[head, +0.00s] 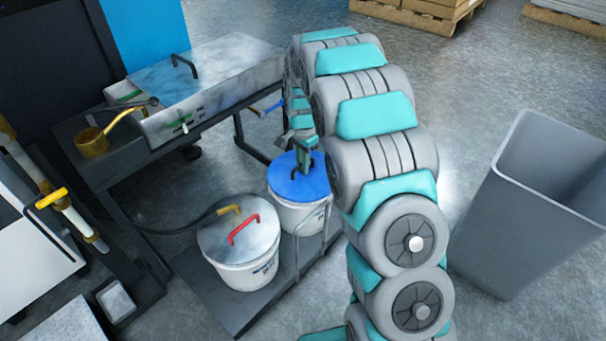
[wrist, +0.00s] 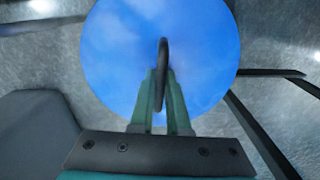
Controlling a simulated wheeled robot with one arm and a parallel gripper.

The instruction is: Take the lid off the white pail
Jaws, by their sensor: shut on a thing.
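The white pail with a blue lid (head: 300,215) stands on the low dark shelf, partly behind my arm. The round blue lid (head: 313,184) lies over its mouth; I cannot tell if a small gap lies between lid and rim. My gripper (head: 299,172) comes down from above and is shut on the lid's dark handle. In the wrist view my gripper (wrist: 161,92) has its green fingers on both sides of the dark handle (wrist: 163,52), with the blue lid (wrist: 205,60) behind. The pail body is hidden there.
A second white pail (head: 248,273) with a grey lid and red handle stands left on the shelf (head: 215,305). A bench with a grey machine (head: 215,75) and a brass pot (head: 92,142) is behind. A grey bin (head: 530,210) stands right.

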